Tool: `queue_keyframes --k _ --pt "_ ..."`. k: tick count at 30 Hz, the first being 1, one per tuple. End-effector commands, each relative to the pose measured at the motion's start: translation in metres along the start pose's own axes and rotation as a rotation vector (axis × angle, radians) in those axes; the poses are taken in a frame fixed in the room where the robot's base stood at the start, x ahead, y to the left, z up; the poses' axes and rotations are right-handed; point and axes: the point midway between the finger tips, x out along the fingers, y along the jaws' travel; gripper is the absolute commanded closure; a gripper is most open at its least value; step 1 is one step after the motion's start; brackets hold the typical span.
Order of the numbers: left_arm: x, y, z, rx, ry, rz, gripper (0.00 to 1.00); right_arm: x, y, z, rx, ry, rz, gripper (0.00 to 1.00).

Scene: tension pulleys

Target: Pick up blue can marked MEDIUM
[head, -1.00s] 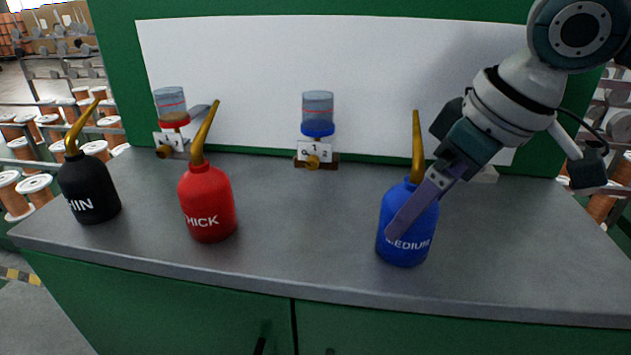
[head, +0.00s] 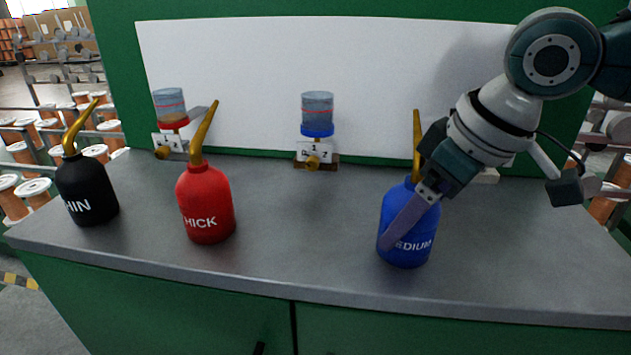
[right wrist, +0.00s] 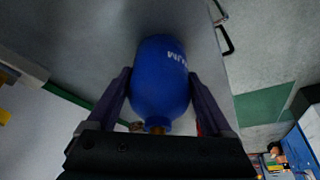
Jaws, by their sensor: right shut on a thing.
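The blue can marked MEDIUM (head: 411,246) stands upright on the grey bench top at the right, its gold spout (head: 417,140) pointing up. My right gripper (head: 392,243) is shut on the can's body, one finger lying across its left front side. In the right wrist view the blue can (right wrist: 160,80) sits between the two fingers (right wrist: 158,100), with part of its white lettering showing. The far finger is hidden in the head view. My left gripper is not in view.
A red can (head: 206,205) and a black can (head: 86,190) stand further left on the bench (head: 300,240). Two small clear reservoirs, one with a red base (head: 170,108) and one with a blue base (head: 317,112), are at the back panel. The bench between the red and blue cans is clear.

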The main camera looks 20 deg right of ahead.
Motion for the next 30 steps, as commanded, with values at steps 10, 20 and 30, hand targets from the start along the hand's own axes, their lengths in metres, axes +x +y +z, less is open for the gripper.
queue_keyframes --k 10,20,30 --pt "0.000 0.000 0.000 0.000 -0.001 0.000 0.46 -0.001 0.000 -0.001 0.000 0.003 0.000 1.00" --pt "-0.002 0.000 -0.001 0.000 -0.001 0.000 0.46 -0.006 0.000 -0.004 0.000 0.005 0.000 1.00" --pt "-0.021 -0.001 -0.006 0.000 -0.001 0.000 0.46 -0.064 0.001 -0.028 -0.002 0.008 0.002 1.00"
